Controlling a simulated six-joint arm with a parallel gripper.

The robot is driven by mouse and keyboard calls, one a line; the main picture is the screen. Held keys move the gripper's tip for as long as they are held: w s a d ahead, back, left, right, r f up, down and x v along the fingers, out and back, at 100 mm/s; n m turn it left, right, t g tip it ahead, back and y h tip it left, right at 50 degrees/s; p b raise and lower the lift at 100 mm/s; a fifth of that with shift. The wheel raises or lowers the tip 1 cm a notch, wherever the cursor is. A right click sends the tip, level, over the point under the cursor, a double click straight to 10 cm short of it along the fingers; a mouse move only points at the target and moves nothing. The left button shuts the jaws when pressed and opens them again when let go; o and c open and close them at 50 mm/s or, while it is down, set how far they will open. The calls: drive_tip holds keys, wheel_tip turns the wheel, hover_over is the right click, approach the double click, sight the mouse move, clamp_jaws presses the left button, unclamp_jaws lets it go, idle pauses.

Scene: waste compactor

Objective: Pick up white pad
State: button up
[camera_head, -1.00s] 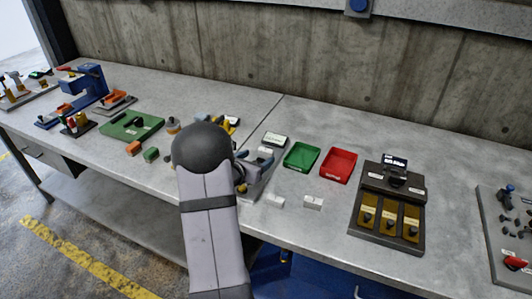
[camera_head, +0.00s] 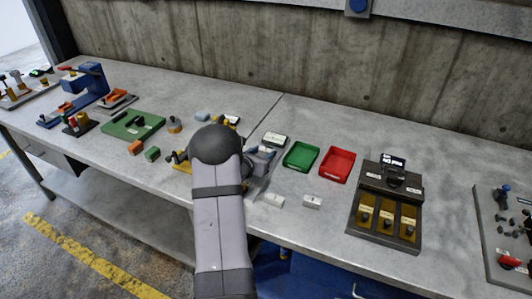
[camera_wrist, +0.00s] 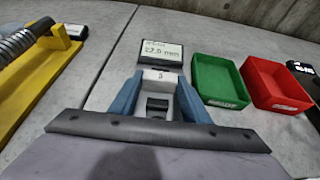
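A small white pad marked "3" (camera_wrist: 160,76) shows in the wrist view. It lies between the tips of the two blue-grey fingers of my gripper (camera_wrist: 160,88). Its sides look very close to both fingertips, but I cannot tell whether they touch or grip it. A small dark block (camera_wrist: 157,104) shows between the fingers, nearer to me. In the head view my gripper (camera_head: 261,154) is mostly hidden behind my own rounded arm joint, close to the display.
A display reading about "27.0 mm" (camera_wrist: 162,52) stands just beyond the pad. Green (camera_wrist: 218,80) and red (camera_wrist: 275,84) trays lie to the right. Two white blocks lie nearer the bench's front edge (camera_head: 274,200) (camera_head: 312,202). A yellow fixture (camera_wrist: 40,70) stands left.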

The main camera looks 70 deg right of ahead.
drive_tip(key=shift+r, duration=0.1)
drive_tip(key=shift+c, duration=0.6)
wheel_tip(320, 180, up, 10)
drive_tip(key=b, duration=0.1)
